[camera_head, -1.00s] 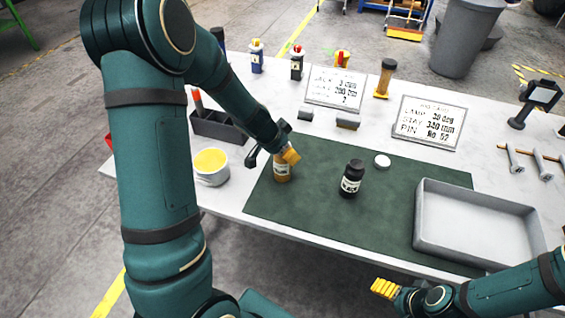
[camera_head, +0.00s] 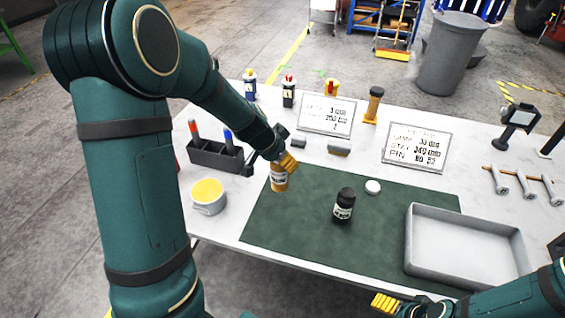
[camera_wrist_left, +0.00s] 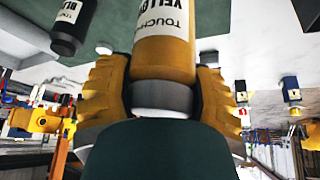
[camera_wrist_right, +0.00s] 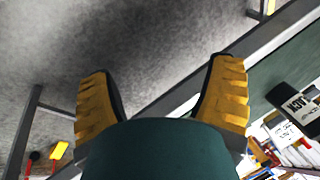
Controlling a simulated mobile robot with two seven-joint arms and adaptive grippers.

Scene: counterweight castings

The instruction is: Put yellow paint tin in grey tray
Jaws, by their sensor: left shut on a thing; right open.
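The yellow paint tin (camera_head: 279,181) is a small yellow bottle-shaped tin with a white label and grey neck. My left gripper (camera_head: 284,163) is shut on it from above, at the back left of the green mat. In the left wrist view the tin (camera_wrist_left: 164,50) sits between both yellow fingers (camera_wrist_left: 163,98). Whether its base touches the mat is hard to tell. The grey tray (camera_head: 414,238) lies at the right, partly on the mat, and looks empty. My right gripper (camera_head: 385,302) is off the front table edge; its fingers (camera_wrist_right: 162,100) are open and empty.
A black bottle (camera_head: 343,206) and a white cap (camera_head: 372,187) stand on the green mat (camera_head: 300,225) between the tin and the tray. A white pot with yellow contents (camera_head: 208,197) and a dark marker box (camera_head: 214,158) are at the left. Signs (camera_head: 416,148) stand behind.

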